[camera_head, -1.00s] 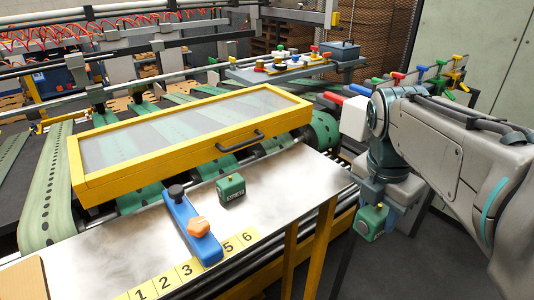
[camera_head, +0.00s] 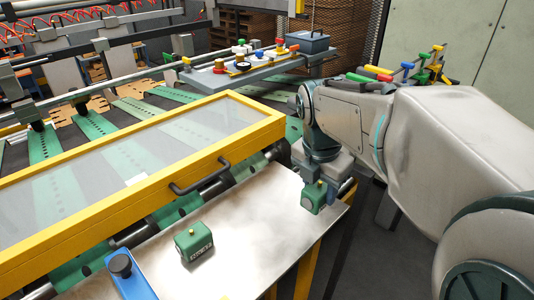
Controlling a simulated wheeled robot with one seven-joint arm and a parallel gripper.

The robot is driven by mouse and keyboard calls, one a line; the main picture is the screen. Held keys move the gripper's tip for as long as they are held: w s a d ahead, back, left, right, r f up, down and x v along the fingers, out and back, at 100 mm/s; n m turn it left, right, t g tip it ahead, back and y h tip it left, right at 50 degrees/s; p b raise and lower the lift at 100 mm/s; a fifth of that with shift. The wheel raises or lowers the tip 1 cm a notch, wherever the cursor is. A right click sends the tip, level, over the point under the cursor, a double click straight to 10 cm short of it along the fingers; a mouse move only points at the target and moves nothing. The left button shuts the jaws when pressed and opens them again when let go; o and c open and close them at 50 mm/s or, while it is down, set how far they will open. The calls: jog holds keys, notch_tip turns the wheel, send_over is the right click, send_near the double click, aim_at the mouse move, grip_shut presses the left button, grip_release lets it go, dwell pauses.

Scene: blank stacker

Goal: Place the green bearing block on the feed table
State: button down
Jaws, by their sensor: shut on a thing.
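My gripper (camera_head: 316,180) is at the right end of the feed table (camera_head: 255,225), a bare shiny metal plate. It points down and is shut on a green bearing block (camera_head: 312,198) with a small knob on top. The held block shows over the table's right corner. I cannot tell whether it touches the plate. The fingers are mostly hidden by the wrist and the block. A second green block (camera_head: 193,241), with a white label on its front, sits upright on the table, left of and nearer than the held one.
A blue guide with a black knob (camera_head: 122,265) lies on the table at the lower left. A yellow-framed clear cover (camera_head: 150,180) with a black handle runs along the table's far side. A grey shelf (camera_head: 215,80) with coloured knobs stands behind. The plate between the two blocks is clear.

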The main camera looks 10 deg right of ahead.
jog(key=w+a+f, duration=0.1)
jog(key=w, duration=0.1)
jog(key=w+a+f, duration=0.1)
jog(key=w+a+f+p, duration=0.1)
jog(key=w, duration=0.1)
jog(key=shift+w+f, duration=0.35)
jog(key=shift+f, duration=2)
jog(key=shift+f, duration=0.2)
jog(key=c, duration=0.8)
grip_release()
jog(key=shift+r, duration=0.1)
